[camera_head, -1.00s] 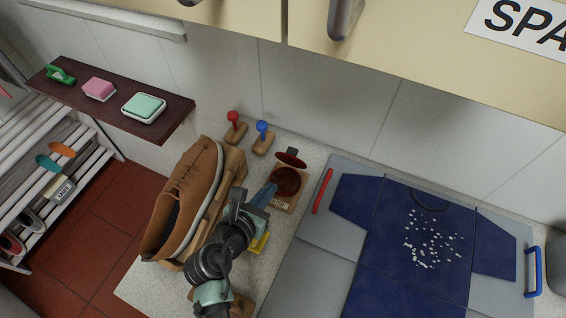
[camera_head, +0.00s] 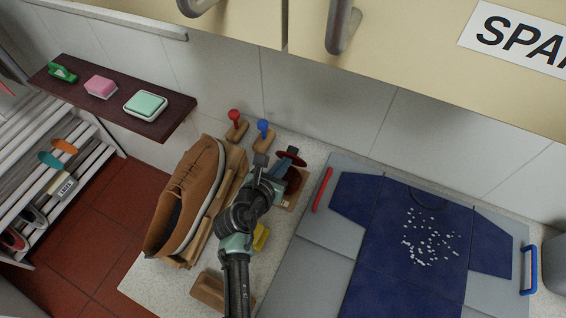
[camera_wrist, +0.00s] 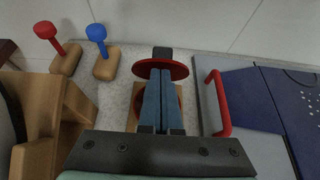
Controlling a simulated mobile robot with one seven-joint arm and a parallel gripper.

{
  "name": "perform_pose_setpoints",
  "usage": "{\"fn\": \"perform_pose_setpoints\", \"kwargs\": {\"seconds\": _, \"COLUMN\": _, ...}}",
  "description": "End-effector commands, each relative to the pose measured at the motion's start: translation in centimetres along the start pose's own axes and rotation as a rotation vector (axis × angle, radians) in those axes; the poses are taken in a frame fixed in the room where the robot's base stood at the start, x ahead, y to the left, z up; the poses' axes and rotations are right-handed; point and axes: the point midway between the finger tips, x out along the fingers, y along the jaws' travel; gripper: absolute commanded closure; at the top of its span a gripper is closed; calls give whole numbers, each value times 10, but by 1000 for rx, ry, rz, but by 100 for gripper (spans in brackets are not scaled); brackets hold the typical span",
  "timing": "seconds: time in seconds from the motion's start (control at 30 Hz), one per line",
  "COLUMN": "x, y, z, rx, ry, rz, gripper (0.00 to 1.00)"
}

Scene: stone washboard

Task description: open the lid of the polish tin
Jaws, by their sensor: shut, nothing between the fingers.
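The polish tin (camera_head: 294,182) is a round dark red tin on a small wooden base on the counter, beside the shoe. Its red lid (camera_head: 296,161) stands raised and tilted at the tin's far side, with a dark tab on it; it also shows in the wrist view (camera_wrist: 160,67). My gripper (camera_head: 283,160) is shut and empty. Its blue fingers (camera_wrist: 159,82) reach over the tin, with their tips close to the lid's underside; I cannot tell whether they touch it. The fingers and wrist hide much of the tin.
A brown shoe (camera_head: 188,195) on a wooden stand is close left of my arm. Red (camera_head: 236,127) and blue (camera_head: 263,133) knobbed wooden tools stand behind. A yellow item (camera_head: 260,237) and a wooden brush (camera_head: 208,290) lie near my wrist. Right is a board with a red handle (camera_head: 322,190).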

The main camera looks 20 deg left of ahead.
Motion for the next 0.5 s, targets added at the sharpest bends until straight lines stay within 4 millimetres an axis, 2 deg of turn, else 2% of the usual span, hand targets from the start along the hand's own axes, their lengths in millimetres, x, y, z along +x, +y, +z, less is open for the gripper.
{"fn": "perform_pose_setpoints", "kwargs": {"seconds": 0.37, "x": 3, "y": 0, "z": 20, "rx": 2, "ry": 105, "rz": -1, "gripper": 100}}
{"fn": "perform_pose_setpoints", "kwargs": {"seconds": 0.5, "x": 15, "y": -1, "z": 31, "rx": 2, "ry": 118, "rz": -3, "gripper": 100}}
